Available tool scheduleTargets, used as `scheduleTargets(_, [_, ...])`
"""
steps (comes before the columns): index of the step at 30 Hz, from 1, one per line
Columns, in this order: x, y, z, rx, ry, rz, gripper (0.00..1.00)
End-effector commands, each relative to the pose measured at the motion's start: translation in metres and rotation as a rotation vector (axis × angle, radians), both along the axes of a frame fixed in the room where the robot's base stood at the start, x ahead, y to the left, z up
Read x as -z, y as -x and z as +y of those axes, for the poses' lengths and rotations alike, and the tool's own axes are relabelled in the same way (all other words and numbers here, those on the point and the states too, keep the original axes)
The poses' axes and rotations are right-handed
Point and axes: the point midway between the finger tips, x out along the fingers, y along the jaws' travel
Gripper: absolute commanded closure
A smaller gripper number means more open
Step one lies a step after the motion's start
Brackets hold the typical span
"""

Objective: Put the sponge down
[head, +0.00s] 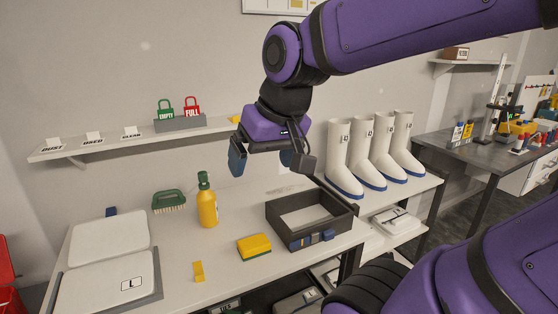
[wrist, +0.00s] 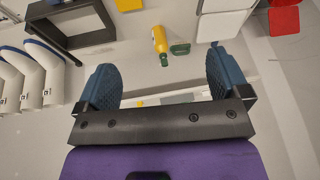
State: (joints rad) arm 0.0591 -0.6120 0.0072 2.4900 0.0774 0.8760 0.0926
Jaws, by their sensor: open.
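The sponge (head: 254,246), yellow with a dark underside, lies flat on the white bench (head: 222,262), left of the dark grey tray (head: 294,245). It also shows, cut by the top edge, in the wrist view (wrist: 128,5). My gripper (head: 265,164) is open and empty, raised well above the bench and apart from the sponge. In the wrist view, its two blue fingers stand wide apart with nothing between them (wrist: 162,85).
A yellow bottle (head: 208,208) and green brush (head: 168,201) stand behind the sponge. A small yellow block (head: 198,271) lies in front. White boots (head: 339,158) stand at right. A wall shelf (head: 110,143) holds labels and padlocks.

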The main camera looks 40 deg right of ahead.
Motion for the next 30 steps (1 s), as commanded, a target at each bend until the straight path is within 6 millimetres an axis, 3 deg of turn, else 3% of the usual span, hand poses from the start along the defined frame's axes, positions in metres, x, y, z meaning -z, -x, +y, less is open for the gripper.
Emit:
scheduleTargets(3, [-0.007,0.023,0.003,-0.087,0.056,-0.043,0.06])
scheduleTargets(9, [-0.009,0.04,0.003,-0.153,0.104,-0.071,0.06])
scheduleTargets(30, [-0.01,0.041,0.003,-0.157,0.108,-0.073,0.06])
